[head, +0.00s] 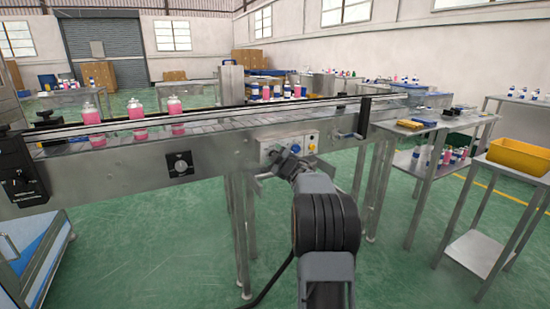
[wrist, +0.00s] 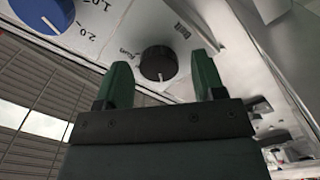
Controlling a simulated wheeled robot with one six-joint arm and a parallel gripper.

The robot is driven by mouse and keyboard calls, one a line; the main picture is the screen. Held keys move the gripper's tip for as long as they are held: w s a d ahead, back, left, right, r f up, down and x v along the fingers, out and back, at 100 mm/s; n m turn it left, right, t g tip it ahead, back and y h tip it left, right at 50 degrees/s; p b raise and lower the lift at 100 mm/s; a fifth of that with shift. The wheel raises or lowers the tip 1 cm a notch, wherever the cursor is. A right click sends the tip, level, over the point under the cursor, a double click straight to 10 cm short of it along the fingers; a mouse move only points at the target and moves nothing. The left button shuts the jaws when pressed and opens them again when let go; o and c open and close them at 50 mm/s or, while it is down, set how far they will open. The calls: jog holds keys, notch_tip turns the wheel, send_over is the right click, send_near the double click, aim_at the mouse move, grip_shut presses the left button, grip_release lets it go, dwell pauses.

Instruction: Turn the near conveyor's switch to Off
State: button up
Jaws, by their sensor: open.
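The near conveyor (head: 120,172) runs across the head view, with a light control panel (head: 308,138) on its front side. In the wrist view, a round black knob (wrist: 158,60) with a white pointer line sits on this light panel. The pointer aims toward the bottom of the picture; small printed labels beside the knob are hard to read, one perhaps "Run". My gripper (wrist: 162,75) is open, its green fingers on either side of the knob; I cannot tell whether they touch it. In the head view my gripper (head: 268,166) is at the panel, and my arm hides part of it.
A blue knob (wrist: 45,12) with a numbered scale is close by on the panel. A black plate with a round dial (head: 180,164) is further left on the conveyor. Pink bottles (head: 92,116) stand on the belt. A steel table with a yellow bin (head: 520,155) stands at right.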

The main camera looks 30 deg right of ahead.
jog(key=shift+s, duration=0.1)
jog(key=s+a+p, duration=0.1)
jog(key=s+a, duration=0.1)
jog(key=s, duration=1.1)
jog(key=shift+s+p, duration=0.25)
jog(key=shift+p, duration=0.05)
jog(key=shift+r, duration=0.1)
jog(key=s+a+r+m+g+h+p, duration=0.25)
jog(key=a+r+m+g+p, duration=0.4)
jog(key=a+r+p, duration=0.8)
jog(key=s+a+r+m+g+y+p, duration=0.2)
jog(key=s+a+g+y+p, duration=0.3)
jog(key=s+a+p, duration=0.9)
jog(key=s+a+g, duration=0.1)
jog(key=s+g, duration=0.1)
jog(key=s, duration=0.2)
jog(key=shift+g, duration=0.35)
